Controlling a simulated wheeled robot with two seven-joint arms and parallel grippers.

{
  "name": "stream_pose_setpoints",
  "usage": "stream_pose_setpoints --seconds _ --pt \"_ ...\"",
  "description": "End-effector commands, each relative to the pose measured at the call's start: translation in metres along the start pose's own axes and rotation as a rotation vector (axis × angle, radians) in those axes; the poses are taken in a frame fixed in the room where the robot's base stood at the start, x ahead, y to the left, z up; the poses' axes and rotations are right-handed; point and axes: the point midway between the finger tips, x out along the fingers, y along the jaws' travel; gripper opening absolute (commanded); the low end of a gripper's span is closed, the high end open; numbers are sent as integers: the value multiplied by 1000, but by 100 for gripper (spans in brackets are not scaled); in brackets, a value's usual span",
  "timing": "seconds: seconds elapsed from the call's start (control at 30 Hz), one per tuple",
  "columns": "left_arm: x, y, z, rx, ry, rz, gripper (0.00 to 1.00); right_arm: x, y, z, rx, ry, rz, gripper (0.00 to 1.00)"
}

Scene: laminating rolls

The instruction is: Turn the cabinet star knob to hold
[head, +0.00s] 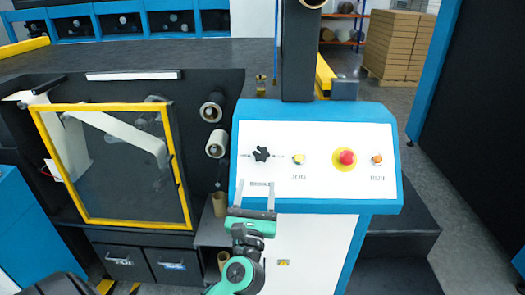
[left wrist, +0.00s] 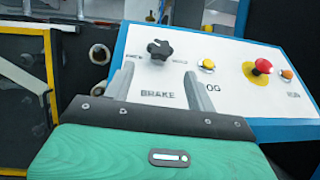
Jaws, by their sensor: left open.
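The black star knob (head: 261,154) is at the left of the white control panel (head: 320,190), between two small position labels and above the word BRAKE. Its pointer direction is too small to tell in the head view. In the left wrist view the knob (left wrist: 159,49) stands ahead of the fingertips, between the two fingers in the picture. My left gripper (head: 255,188) is open and empty, just below the knob and apart from it. It also shows in the left wrist view (left wrist: 160,82). My right gripper is not in view.
Right of the knob are a yellow JOG button (head: 298,159), a red emergency button (head: 346,157) and an orange RUN button (head: 377,159). A dark post (head: 298,60) rises behind the panel. A yellow-framed guard (head: 115,165) and rollers (head: 212,110) stand to the left.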

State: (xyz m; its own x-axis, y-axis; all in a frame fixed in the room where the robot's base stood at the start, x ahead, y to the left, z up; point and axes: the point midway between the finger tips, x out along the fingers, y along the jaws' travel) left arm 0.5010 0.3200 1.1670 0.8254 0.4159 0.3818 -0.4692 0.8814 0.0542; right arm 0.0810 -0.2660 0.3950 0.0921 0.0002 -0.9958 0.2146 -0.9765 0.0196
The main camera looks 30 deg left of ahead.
Motion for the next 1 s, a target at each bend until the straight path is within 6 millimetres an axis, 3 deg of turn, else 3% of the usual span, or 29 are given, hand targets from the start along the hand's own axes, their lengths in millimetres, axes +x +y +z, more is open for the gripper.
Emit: stream_pose_setpoints --seconds 0.03,0.3,0.5,0.7,0.97,1.0 --pt "14 0 6 3 -4 1 57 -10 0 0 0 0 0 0" --pt "72 0 5 6 -3 0 57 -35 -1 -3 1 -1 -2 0" --pt "100 0 3 4 -2 0 57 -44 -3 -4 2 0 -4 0" --pt "111 0 1 5 -1 0 57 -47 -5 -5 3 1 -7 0" --pt "112 0 0 4 -1 0 57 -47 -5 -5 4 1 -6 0" --pt "112 0 0 5 -1 -1 49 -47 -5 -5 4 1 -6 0"
